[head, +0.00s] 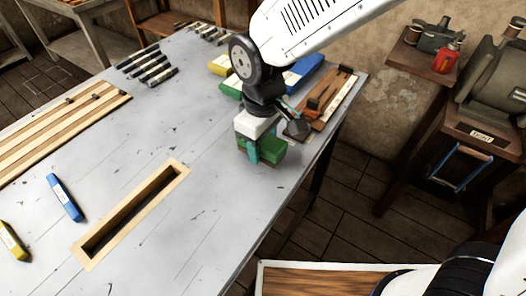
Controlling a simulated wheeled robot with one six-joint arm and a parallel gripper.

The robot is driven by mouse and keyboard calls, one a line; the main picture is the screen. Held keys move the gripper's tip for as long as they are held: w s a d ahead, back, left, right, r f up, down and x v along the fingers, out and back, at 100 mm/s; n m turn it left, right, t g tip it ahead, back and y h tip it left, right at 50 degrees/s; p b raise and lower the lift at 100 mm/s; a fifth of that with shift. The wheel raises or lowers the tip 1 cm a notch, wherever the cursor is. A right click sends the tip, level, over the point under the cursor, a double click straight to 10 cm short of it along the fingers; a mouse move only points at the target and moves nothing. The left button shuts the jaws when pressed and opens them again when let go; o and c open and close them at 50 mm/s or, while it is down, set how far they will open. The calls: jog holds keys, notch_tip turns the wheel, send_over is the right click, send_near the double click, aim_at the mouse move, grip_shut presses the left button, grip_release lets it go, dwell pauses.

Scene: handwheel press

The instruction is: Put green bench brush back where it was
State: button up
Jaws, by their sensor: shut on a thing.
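My gripper (259,147) points down over the right part of the grey bench top (205,190), with its fingers low near the surface. It is shut on a green block-like thing, which looks like the green bench brush (274,153). The fingers and the gripper body hide part of the brush. I cannot tell whether the brush touches the bench top.
An empty wooden-framed slot (133,212) lies front left, near a blue brush (65,198) and a yellow one (12,241). A striped slatted board (62,130) and several dark bars (148,68) lie behind. Yellow (220,65) and blue (303,72) pieces lie behind my gripper.

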aim_at(264, 158)
jog(key=shift+s+f, duration=0.1)
jog(key=shift+f, duration=1.4)
jog(key=shift+d+f, duration=0.1)
jog(key=shift+f, duration=0.25)
jog(key=o, duration=1.1)
jog(key=shift+s+d, duration=0.1)
jog(key=shift+s+f, duration=0.1)
jog(key=shift+f, duration=0.05)
jog(key=r, duration=1.3)
jog(key=shift+w, duration=0.2)
